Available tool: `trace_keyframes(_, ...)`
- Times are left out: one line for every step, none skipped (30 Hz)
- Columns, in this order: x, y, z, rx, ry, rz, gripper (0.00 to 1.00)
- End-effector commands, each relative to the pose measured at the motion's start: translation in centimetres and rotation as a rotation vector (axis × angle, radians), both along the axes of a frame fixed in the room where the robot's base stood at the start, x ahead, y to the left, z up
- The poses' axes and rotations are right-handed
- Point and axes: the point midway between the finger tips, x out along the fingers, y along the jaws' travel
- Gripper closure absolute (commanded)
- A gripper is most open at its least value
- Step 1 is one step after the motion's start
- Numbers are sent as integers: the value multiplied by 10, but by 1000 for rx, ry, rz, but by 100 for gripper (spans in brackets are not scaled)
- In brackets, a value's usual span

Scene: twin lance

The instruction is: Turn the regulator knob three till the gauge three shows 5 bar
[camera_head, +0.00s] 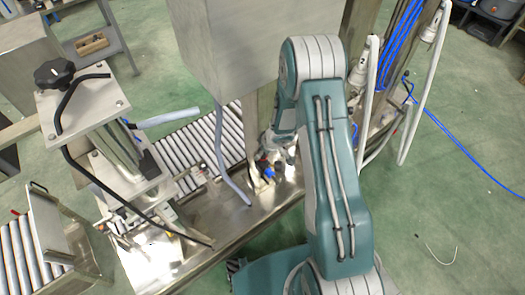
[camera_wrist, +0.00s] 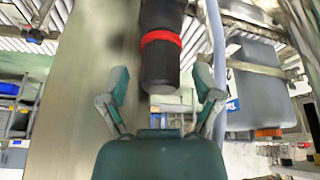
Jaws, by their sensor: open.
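In the wrist view a black cylindrical knob (camera_wrist: 160,68) with a red band hangs into the picture from the top. It looks like a regulator knob, but no number shows on it. My gripper (camera_wrist: 161,80) is open, one finger on each side of the knob's lower end. A gap shows between each finger and the knob, and I see no contact. In the head view my teal arm hides most of the gripper; small blue and dark fittings (camera_head: 265,170) show just below it on the metal frame. Gauge three and its reading cannot be made out in either view.
A steel cabinet (camera_head: 222,45) stands just left of my arm, with a grey hose (camera_head: 222,150) beneath it. A roller conveyor (camera_head: 200,150) runs behind. A stand with a black star knob (camera_head: 54,73) is at left. Green floor (camera_head: 460,210) is open at right.

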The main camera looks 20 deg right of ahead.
Motion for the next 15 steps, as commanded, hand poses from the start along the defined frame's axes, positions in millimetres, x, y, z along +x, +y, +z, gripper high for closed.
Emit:
trace_keyframes(1, 1, -2, 0, 0, -1, 18)
trace_keyframes(1, 1, -3, 0, 0, -1, 18)
trace_keyframes(1, 1, -4, 0, 0, -1, 18)
trace_keyframes(1, 1, -4, 0, 0, -1, 18)
trace_keyframes(2, 1, -4, -1, -1, 0, 18)
trace_keyframes(1, 1, -4, -1, -1, 0, 18)
trace_keyframes(2, 1, -4, -1, -1, 0, 18)
trace_keyframes(1, 1, -4, -1, -1, 0, 18)
trace_keyframes(1, 1, -4, 0, 0, -1, 18)
trace_keyframes(1, 1, -3, 0, 0, -1, 23)
trace_keyframes(1, 1, -3, 0, 0, -1, 36)
trace_keyframes(1, 1, -3, 0, 0, -1, 54)
trace_keyframes(1, 1, -3, 0, 0, -1, 67)
trace_keyframes(1, 1, -3, 0, 0, -1, 81)
trace_keyframes(1, 1, -3, 0, 0, -1, 99)
